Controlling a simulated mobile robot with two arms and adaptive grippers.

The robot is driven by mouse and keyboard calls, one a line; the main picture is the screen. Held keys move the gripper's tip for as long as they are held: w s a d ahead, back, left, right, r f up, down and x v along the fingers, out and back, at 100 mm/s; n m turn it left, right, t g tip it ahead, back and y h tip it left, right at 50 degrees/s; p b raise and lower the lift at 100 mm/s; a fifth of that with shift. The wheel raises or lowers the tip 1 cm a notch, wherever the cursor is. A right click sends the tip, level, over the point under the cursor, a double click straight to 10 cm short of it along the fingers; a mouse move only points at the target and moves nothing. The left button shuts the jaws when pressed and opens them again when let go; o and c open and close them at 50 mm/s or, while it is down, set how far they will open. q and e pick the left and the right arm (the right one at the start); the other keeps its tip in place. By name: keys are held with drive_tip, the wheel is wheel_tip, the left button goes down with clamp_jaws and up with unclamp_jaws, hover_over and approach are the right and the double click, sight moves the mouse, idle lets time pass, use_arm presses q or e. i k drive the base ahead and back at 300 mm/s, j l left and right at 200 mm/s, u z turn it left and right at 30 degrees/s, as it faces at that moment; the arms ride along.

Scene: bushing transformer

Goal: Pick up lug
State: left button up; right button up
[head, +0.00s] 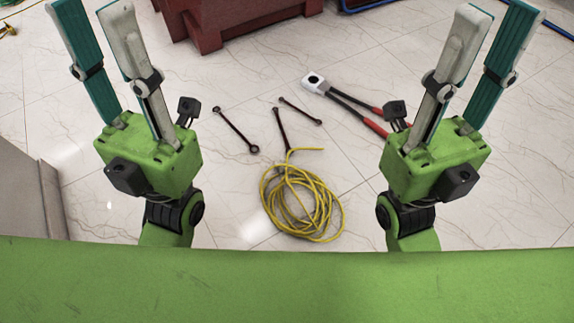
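I cannot make out a lug in the head view. My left gripper (90,10) points up the picture at the left, its teal and white fingers apart with nothing between them. My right gripper (499,12) is at the right in a similar pose, also open and empty. Both grippers appear above the tiled floor and touch nothing that I can see. Parts of the floor behind the grippers and below my green body are hidden.
A coiled yellow cable (300,205) lies on the floor at centre. Dark wrenches (235,130) lie above it. A long tool with red handles (345,100) lies partly behind my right arm. A red block-like structure (230,25) stands at the top. A grey structure (25,205) borders the left.

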sight(281, 170)
drive_tip(key=i+j+z, duration=0.1)
drive_tip(key=z, duration=0.3)
drive_tip(key=i+j+z, duration=0.1)
drive_tip(key=j+z, duration=0.15)
drive_tip(key=z, duration=0.15)
drive_tip(key=j+z, duration=0.2)
drive_tip(key=z, duration=0.15)
drive_tip(key=i+j+z, duration=0.1)
drive_tip(key=j+z, duration=0.15)
drive_tip(key=z, duration=0.15)
